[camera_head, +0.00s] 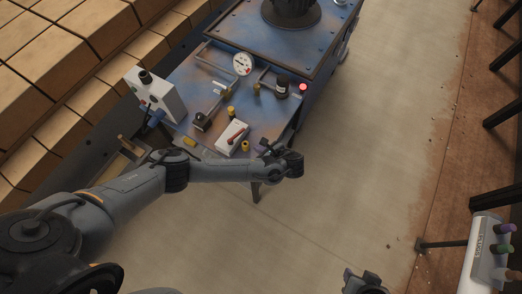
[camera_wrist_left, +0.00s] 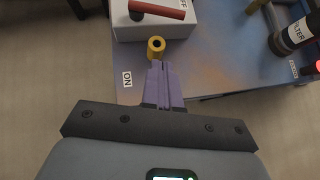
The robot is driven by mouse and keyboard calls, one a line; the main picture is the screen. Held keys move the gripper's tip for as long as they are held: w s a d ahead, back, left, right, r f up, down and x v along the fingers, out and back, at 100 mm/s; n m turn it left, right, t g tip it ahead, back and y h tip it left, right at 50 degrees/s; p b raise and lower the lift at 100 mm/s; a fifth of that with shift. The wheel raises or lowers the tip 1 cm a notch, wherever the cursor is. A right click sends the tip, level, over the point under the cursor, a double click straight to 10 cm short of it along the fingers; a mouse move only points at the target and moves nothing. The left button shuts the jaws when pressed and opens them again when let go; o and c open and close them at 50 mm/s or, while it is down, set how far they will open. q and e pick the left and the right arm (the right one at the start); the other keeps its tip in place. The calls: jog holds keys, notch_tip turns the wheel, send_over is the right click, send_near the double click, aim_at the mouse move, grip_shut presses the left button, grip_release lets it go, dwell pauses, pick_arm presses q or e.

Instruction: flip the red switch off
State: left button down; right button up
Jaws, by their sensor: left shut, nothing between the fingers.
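The red switch (camera_head: 236,133) is a red lever with a dark end on a white box (camera_head: 228,143) on the blue worn table. In the left wrist view the red lever (camera_wrist_left: 165,10) lies across the top of the white box (camera_wrist_left: 150,31), with part of an OFF label beside it. An ON label (camera_wrist_left: 127,79) is on the table near the fingers. My left gripper (camera_head: 262,149) is shut and empty, its purple fingertips (camera_wrist_left: 157,65) close to a yellow ring (camera_wrist_left: 156,46) in front of the box, apart from the lever. A dark part at the bottom edge seems to be my right gripper (camera_head: 366,284); its fingers are unclear.
A gauge (camera_head: 242,64), pipes, a black filter (camera_head: 282,86) and a red light (camera_head: 303,87) stand farther back on the table. A white box with a black knob (camera_head: 158,96) stands at left. The floor at right is mostly clear.

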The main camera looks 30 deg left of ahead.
aim_at(236, 136)
pick_arm(q)
jog(key=b+x, duration=0.1)
jog(key=x, duration=0.5)
jog(key=shift+a+f, duration=0.15)
jog(key=shift+f, duration=0.15)
jog(key=a, duration=0.2)
jog(key=w+a+r, duration=0.1)
jog(key=a, duration=0.1)
